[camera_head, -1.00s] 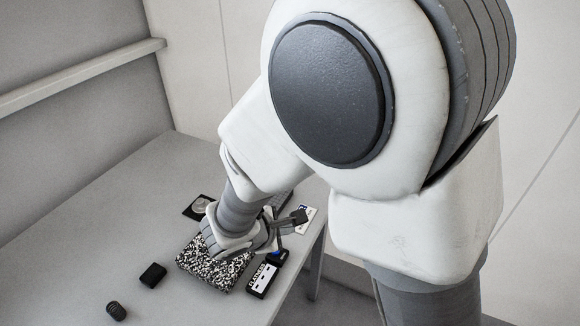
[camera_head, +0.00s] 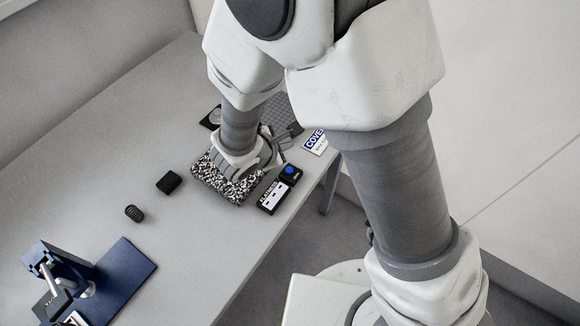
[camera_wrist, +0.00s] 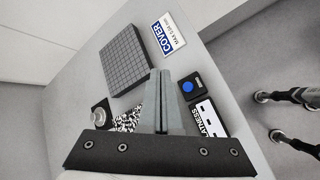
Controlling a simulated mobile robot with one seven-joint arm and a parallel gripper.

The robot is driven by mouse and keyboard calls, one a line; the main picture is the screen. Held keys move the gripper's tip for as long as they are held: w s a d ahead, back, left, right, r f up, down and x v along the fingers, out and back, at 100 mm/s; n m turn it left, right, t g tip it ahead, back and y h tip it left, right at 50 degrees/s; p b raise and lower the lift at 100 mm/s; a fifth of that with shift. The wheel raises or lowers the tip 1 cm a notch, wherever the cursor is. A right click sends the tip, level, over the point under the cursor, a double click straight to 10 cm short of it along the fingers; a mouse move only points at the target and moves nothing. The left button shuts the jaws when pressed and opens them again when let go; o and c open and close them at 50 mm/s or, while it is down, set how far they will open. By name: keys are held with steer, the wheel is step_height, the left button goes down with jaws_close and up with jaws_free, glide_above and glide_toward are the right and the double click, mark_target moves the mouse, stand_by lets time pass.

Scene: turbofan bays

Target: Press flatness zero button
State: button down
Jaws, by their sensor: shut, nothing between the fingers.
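A blue round button (camera_wrist: 188,87) sits on a small black box at the end of the black unit labelled FLATNESS (camera_wrist: 212,121) in the wrist view. In the head view the blue button (camera_head: 289,170) and the labelled unit (camera_head: 272,196) lie near the table's right edge. My gripper (camera_wrist: 160,74) is shut and empty. In the wrist view its fingertips appear just left of the button, apart from it in the picture; their height above the table is unclear. In the head view my wrist partly hides the fingers.
A speckled black-and-white block (camera_head: 237,190) lies beneath my wrist. A dark gridded plate (camera_wrist: 130,60) and a COVER card (camera_wrist: 162,35) lie beyond the fingers. A blue fixture (camera_head: 60,270), a black block (camera_head: 169,182) and a ribbed cylinder (camera_head: 134,213) stand farther along the table (camera_head: 110,150).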

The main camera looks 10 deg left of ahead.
steer(key=b, duration=0.5)
glide_above(289, 171)
steer(key=f, duration=0.7)
steer(key=shift+s+a+f, duration=0.3)
steer(key=shift+a, duration=0.05)
steer(key=shift+f+b, duration=0.6)
steer(key=shift+b, duration=0.1)
steer(key=shift+f, duration=0.15)
stand_by(0.7)
steer(key=shift+f+b, duration=0.3)
steer(key=shift+b, duration=0.45)
steer(key=shift+f+b, duration=0.5)
steer(key=shift+b, duration=0.2)
stand_by(0.4)
steer(key=shift+r, duration=0.1)
steer(key=shift+r+p, duration=0.5)
steer(key=shift+r, duration=0.4)
